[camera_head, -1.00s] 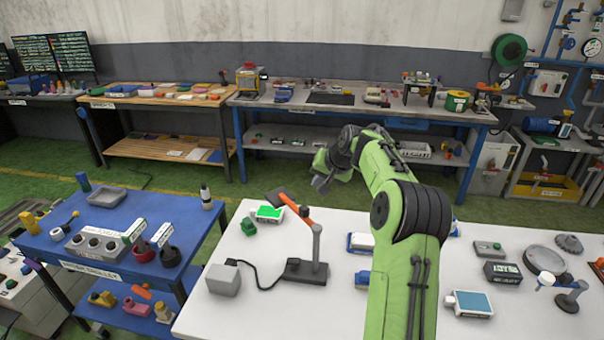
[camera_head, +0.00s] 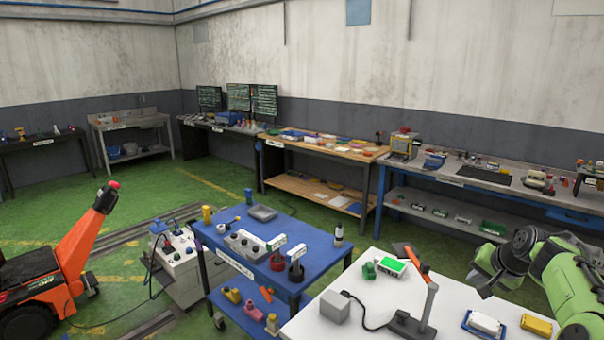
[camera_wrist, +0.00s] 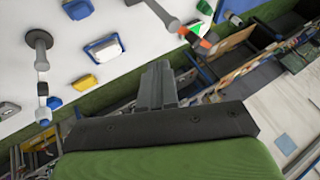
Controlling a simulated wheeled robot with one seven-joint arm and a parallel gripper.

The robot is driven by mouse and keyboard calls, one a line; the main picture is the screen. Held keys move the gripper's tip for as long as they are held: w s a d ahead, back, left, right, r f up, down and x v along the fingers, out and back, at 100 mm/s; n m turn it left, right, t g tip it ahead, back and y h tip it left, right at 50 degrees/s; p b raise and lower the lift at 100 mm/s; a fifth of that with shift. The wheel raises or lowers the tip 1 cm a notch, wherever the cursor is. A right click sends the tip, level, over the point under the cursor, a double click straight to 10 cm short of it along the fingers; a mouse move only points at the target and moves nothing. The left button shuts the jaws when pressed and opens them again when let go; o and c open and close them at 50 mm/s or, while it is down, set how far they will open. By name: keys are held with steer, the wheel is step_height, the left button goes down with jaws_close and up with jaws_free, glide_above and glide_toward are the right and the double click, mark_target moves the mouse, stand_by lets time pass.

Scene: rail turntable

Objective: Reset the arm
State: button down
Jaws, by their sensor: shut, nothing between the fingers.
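My green arm shows at the right edge of the head view, bent over the far side of the white table (camera_head: 372,298). My gripper (camera_head: 487,284) hangs near that table's far edge, in the air. In the wrist view my gripper (camera_wrist: 158,72) points up the picture with its grey fingers together and nothing between them. The white table (camera_wrist: 40,95) shows beyond the fingers, tilted in that view.
An orange machine (camera_head: 75,250) is at far left. Green floor lies between.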

steer(key=s+a+r+n+g+h, duration=0.1)
steer(key=s+a+r+n, duration=0.25)
steer(key=s+a, duration=0.5)
steer(key=s+a+r+n+g, duration=0.15)
steer(key=s+a+r, duration=0.35)
steer(key=a, duration=0.7)
steer(key=s+a+f+n, duration=0.1)
steer(key=s+a+f, duration=0.1)
steer(key=s, duration=0.9)
steer(key=s+a+f+n+b, duration=0.1)
steer(key=s+f, duration=0.4)
steer(key=s, duration=0.6)
steer(key=a+n, duration=0.1)
steer(key=a, duration=0.1)
steer(key=shift+a+t+y, duration=0.3)
steer(key=shift+a+t, duration=0.05)
